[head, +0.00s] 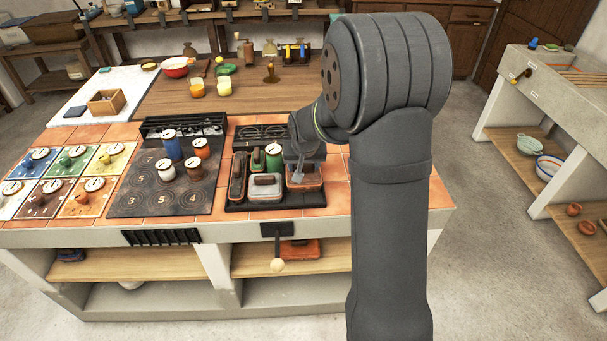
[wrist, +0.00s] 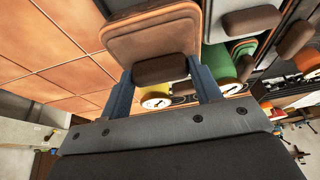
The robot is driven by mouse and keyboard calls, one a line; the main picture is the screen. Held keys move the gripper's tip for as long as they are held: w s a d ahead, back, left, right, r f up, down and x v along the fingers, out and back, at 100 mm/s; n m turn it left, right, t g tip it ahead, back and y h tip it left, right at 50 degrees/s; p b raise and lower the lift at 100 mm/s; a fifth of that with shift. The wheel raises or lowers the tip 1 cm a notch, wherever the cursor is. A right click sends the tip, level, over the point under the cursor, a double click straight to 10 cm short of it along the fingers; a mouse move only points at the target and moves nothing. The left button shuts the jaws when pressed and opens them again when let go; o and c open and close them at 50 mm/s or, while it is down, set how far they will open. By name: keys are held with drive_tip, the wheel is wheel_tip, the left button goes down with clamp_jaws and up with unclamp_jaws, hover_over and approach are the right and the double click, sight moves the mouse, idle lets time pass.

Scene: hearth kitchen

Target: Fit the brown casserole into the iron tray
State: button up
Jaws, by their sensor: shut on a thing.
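The brown casserole (head: 306,183), with an orange-brown body and lid, is at the right end of the black iron tray (head: 284,205). My gripper (head: 301,170) is above it. In the wrist view, the fingers of my gripper (wrist: 163,84) are shut on either side of the dark handle of the brown casserole (wrist: 148,36). The casserole looks level, over or in the right-hand part of the tray. I cannot tell whether its base touches the tray, as its underside is hidden.
A white-lidded casserole (head: 265,188), a green one (head: 273,157) and a dark brown one (head: 237,180) stand close by in the tray. A stove plate (head: 145,200) with several jars lies to the left. Orange tiles (head: 340,197) to the right are bare.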

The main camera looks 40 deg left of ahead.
drive_tip(key=shift+f, duration=2)
drive_tip(key=shift+f, duration=0.2)
drive_tip(key=o, duration=1.7)
drive_tip(key=v, duration=1.2)
drive_tip(key=shift+r, duration=0.2)
drive_tip(key=shift+a+f, duration=0.1)
